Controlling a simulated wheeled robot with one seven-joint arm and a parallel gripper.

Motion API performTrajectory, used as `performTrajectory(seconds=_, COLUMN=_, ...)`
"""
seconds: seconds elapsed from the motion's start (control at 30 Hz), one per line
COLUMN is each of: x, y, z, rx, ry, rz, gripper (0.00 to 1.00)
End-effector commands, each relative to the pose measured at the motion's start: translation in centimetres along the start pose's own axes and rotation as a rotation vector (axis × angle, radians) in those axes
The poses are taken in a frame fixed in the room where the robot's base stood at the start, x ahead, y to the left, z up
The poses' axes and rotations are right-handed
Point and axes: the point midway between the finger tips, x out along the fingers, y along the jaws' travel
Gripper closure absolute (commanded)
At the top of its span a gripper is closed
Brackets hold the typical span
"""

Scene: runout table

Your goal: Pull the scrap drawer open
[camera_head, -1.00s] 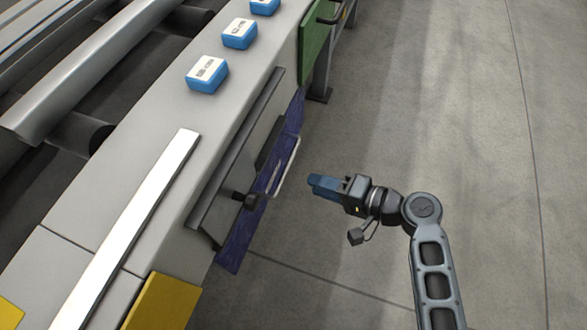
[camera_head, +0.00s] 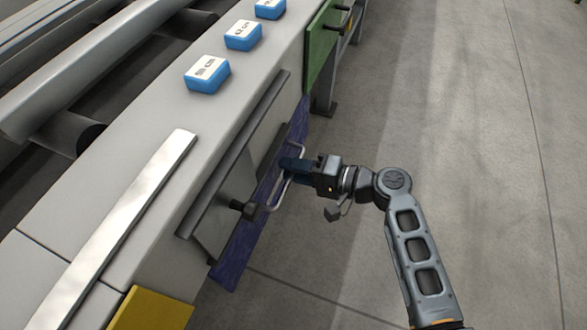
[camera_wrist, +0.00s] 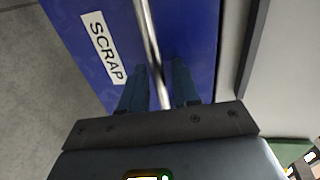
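The scrap drawer is the dark blue front (camera_head: 240,245) below the bench edge; in the wrist view its blue face (camera_wrist: 195,30) carries a white label reading SCRAP (camera_wrist: 103,48). A pale metal bar handle (camera_head: 275,200) stands out from it and also shows in the wrist view (camera_wrist: 150,40). My gripper (camera_head: 291,165) is at the handle. In the wrist view its two blue fingers (camera_wrist: 157,85) are apart, one on each side of the bar, with gaps visible. The fingertips are partly hidden by the handle in the head view.
A black knob (camera_head: 243,208) sticks out beside the handle, under a dark grey ledge (camera_head: 235,150). A green panel (camera_head: 322,50) is further along. Several blue boxes (camera_head: 207,74) stand on the bench. The floor (camera_head: 450,130) to the right is clear.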

Motion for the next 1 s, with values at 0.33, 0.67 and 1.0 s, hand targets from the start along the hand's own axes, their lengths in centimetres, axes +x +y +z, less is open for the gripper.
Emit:
performTrajectory(seconds=0.33, x=0.14, y=-0.03, z=0.01, rx=0.000, ry=0.000, rz=0.000, gripper=0.77)
performTrajectory(seconds=0.67, x=0.12, y=-0.01, z=0.01, rx=0.000, ry=0.000, rz=0.000, gripper=1.00)
performTrajectory(seconds=1.0, x=0.11, y=0.01, z=0.00, rx=0.000, ry=0.001, rz=0.000, gripper=1.00)
